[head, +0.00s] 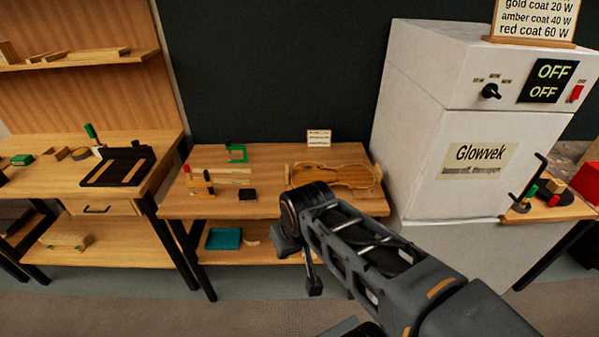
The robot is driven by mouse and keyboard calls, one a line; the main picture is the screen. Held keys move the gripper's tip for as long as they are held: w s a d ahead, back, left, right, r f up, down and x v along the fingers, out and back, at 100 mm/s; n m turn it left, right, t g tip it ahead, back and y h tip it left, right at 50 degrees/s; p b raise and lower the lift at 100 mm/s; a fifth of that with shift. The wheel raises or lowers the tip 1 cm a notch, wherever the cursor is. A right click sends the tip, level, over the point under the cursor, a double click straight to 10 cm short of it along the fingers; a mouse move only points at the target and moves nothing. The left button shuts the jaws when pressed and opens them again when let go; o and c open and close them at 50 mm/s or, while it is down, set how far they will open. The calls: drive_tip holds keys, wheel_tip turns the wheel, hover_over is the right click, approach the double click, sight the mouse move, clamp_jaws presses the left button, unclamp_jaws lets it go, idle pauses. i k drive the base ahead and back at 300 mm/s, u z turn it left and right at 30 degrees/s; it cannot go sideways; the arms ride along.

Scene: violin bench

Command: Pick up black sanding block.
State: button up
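A small black block (248,194), which looks like the sanding block, lies on the top of the middle wooden bench (225,211), near its front edge. My arm reaches in from the lower right, and its end hangs in front of the bench. My gripper (314,286) seems to point down there, right of the black block and apart from it. Its fingers are too small and dark to show whether they are open or shut. I see nothing held in it.
A violin body (350,177) lies right of the block. A green clamp (237,153) and small bottles (208,180) are behind and left. A teal tray (223,239) is on the lower shelf. A white cabinet (430,130) stands right, another bench (60,185) left.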

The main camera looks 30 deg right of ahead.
sight(245, 195)
drive_tip(key=u, duration=0.4)
drive_tip(key=i, duration=0.9)
drive_tip(key=z, duration=0.25)
